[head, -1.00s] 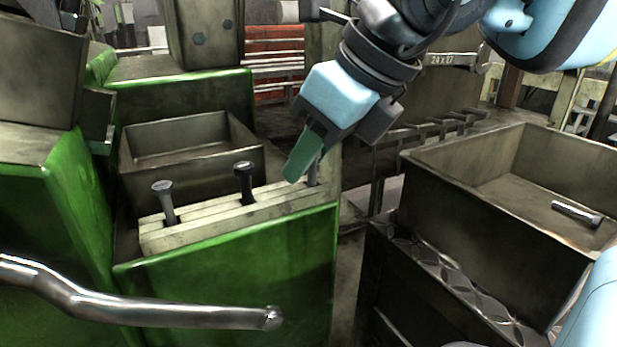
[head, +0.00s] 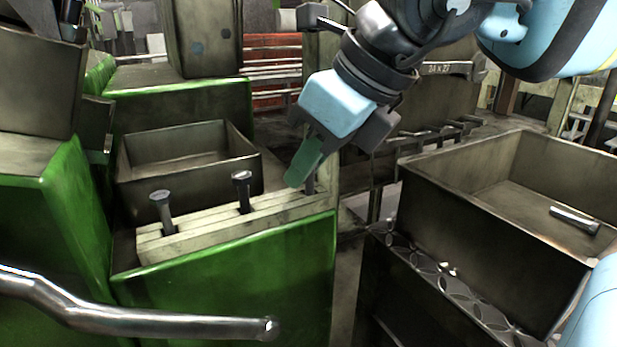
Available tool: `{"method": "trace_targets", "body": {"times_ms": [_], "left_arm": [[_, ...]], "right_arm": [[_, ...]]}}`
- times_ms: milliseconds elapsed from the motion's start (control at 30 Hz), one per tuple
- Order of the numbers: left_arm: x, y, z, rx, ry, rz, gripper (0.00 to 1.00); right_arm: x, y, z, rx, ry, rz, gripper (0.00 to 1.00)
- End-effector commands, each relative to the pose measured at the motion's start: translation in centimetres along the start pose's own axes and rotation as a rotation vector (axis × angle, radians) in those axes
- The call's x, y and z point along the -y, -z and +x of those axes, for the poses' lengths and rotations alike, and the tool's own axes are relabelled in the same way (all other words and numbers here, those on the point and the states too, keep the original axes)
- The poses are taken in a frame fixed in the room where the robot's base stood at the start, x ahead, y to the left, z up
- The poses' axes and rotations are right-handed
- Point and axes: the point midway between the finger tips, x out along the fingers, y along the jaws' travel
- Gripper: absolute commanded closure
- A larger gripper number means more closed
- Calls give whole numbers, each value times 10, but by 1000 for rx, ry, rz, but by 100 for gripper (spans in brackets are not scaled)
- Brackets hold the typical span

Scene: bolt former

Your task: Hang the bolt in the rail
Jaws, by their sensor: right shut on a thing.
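The pale slotted rail (head: 200,232) lies on top of the green machine body. Two dark bolts hang upright in its slot: one at the left (head: 162,212) and one in the middle (head: 243,190). My right gripper (head: 303,172) is at the rail's right end, pointing down, shut on a bolt (head: 310,182). Only part of this bolt's shank shows beside the green finger; its head is hidden by the gripper. I cannot tell whether its tip is within the slot. My left gripper is not in view.
A metal box (head: 478,190) at the right holds a loose bolt (head: 575,219). An open tray (head: 190,152) stands behind the rail. A bent metal bar (head: 150,322) crosses the front left. A wrench (head: 450,68) shows behind my right arm.

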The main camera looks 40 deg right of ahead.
Motion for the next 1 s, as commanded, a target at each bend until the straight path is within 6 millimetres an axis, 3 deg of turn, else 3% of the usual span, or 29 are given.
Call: {"method": "trace_targets", "body": {"times_ms": [1000], "left_arm": [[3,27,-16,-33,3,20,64]], "right_arm": [[0,-22,-36,2,1,0,98]]}}
